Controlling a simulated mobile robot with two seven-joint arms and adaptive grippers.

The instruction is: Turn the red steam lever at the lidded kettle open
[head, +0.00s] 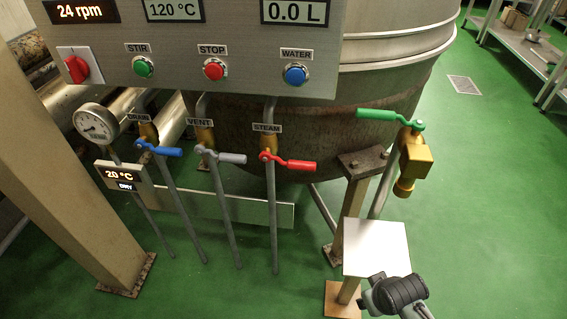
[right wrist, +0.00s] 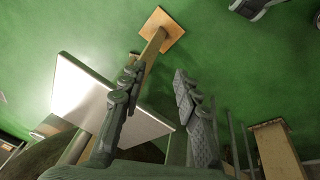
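The red steam lever (head: 288,162) sits on a brass valve on a thin grey upright pipe, under a STEAM label (head: 267,128). Its handle points right, across the pipe. The kettle (head: 350,105) stands behind the control panel; its top is out of view. My right gripper (right wrist: 157,73) is open and empty in the right wrist view, its fingers apart beside a pale square plate. In the head view my right arm's end (head: 395,294) is at the bottom, well below and right of the red lever and not touching it. My left gripper is not in view.
Left of the red lever are a grey vent lever (head: 225,156) and a blue drain lever (head: 160,150). A green-handled brass valve (head: 415,160) is to the right. The pale plate on a stand (head: 376,247) is near my right arm. Open green floor (head: 490,210) lies right.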

